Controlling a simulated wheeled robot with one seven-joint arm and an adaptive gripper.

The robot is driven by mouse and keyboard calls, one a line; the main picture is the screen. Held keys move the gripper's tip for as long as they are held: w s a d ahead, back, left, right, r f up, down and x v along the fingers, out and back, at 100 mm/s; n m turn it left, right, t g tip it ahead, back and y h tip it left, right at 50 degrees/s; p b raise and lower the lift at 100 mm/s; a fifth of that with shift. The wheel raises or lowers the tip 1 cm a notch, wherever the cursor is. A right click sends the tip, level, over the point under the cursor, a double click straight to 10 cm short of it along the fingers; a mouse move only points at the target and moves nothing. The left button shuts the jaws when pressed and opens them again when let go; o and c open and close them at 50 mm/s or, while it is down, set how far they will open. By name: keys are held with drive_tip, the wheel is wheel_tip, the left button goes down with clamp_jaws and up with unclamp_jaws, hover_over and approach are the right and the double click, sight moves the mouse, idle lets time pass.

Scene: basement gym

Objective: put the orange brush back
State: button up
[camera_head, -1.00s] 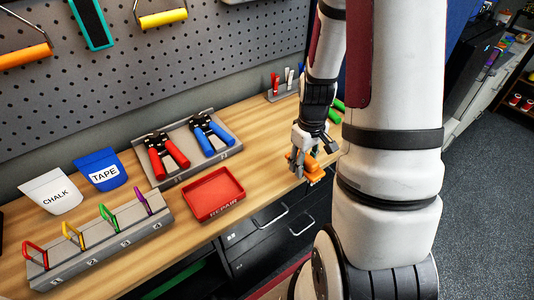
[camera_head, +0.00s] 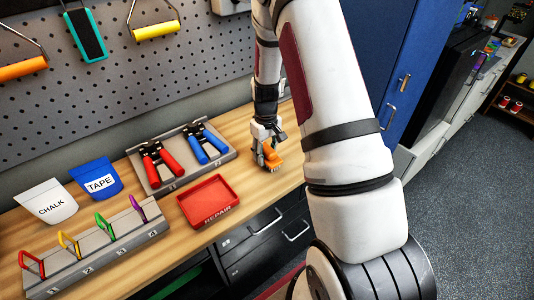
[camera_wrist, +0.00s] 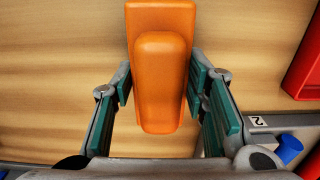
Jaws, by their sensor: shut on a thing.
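The orange brush (camera_head: 271,154) is in my gripper (camera_head: 266,147), over the wooden bench to the right of the red tray. In the wrist view the orange brush (camera_wrist: 160,70) lies between the two teal-padded fingers of my gripper (camera_wrist: 160,88), which are shut on it. Its underside faces the bench; I cannot tell whether it touches the wood.
A red REPAIR tray (camera_head: 210,201) and a grey rack (camera_head: 181,162) with red and blue hand grips are left of my gripper. A numbered rack (camera_head: 97,254) holds several carabiners. Chalk (camera_head: 45,202) and tape (camera_head: 97,178) pouches stand behind it. Bare wood (camera_head: 237,127) surrounds the brush.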

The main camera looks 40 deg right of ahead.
drive_tip(key=shift+f, duration=0.35)
drive_tip(key=shift+f, duration=0.1)
drive_tip(key=o, duration=1.2)
